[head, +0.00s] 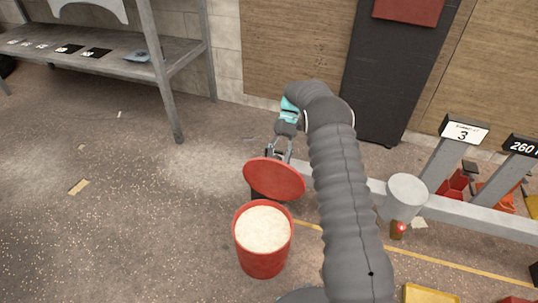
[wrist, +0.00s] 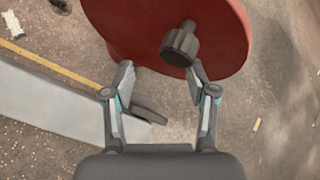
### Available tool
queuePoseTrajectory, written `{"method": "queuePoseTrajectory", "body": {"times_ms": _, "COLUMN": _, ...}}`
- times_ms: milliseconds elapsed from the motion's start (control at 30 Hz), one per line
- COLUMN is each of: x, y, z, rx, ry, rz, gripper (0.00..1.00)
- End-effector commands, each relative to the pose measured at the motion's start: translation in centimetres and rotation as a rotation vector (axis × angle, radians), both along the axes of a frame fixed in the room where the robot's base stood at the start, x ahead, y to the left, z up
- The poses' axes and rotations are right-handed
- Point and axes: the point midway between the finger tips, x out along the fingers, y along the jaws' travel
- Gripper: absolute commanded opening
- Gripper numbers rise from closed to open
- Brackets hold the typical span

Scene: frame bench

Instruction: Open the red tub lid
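The red tub (head: 262,262) stands on the floor in the head view, its mouth uncovered and pale grainy contents showing inside. Its round red lid (head: 274,180) is tilted up at the tub's far side. My gripper (head: 279,153) is just behind the lid, partly hidden by it. In the wrist view the lid (wrist: 225,35) fills the upper middle, with a dark knob (wrist: 180,43) on it. My gripper (wrist: 160,72) is open there, its fingers apart and nothing held between them. The knob lies beyond the fingertips, close to the right one; contact cannot be told.
A grey metal shelf (head: 110,58) stands at the back left. A grey rail (head: 470,215) with a number 3 sign (head: 463,132) runs along the right, near red bins (head: 455,187). A dark panel (head: 395,80) stands behind.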

Motion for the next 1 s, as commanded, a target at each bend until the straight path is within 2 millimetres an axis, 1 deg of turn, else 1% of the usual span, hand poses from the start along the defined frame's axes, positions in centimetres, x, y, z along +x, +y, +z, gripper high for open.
{"method": "queuePoseTrajectory", "body": {"times_ms": 33, "x": 0.0, "y": -0.7, "z": 0.5, "rx": -0.006, "ry": 0.003, "rz": 0.003, "gripper": 0.57}}
{"method": "queuePoseTrajectory", "body": {"times_ms": 267, "x": 0.1, "y": 0.5, "z": 0.8, "rx": -0.017, "ry": -0.004, "rz": 0.012, "gripper": 0.57}}
{"method": "queuePoseTrajectory", "body": {"times_ms": 600, "x": -0.1, "y": 1.6, "z": 0.7, "rx": -0.023, "ry": -0.005, "rz": 0.022, "gripper": 0.57}}
{"method": "queuePoseTrajectory", "body": {"times_ms": 1000, "x": -0.1, "y": 1.9, "z": 0.5, "rx": -0.021, "ry": -0.007, "rz": 0.024, "gripper": 0.57}}
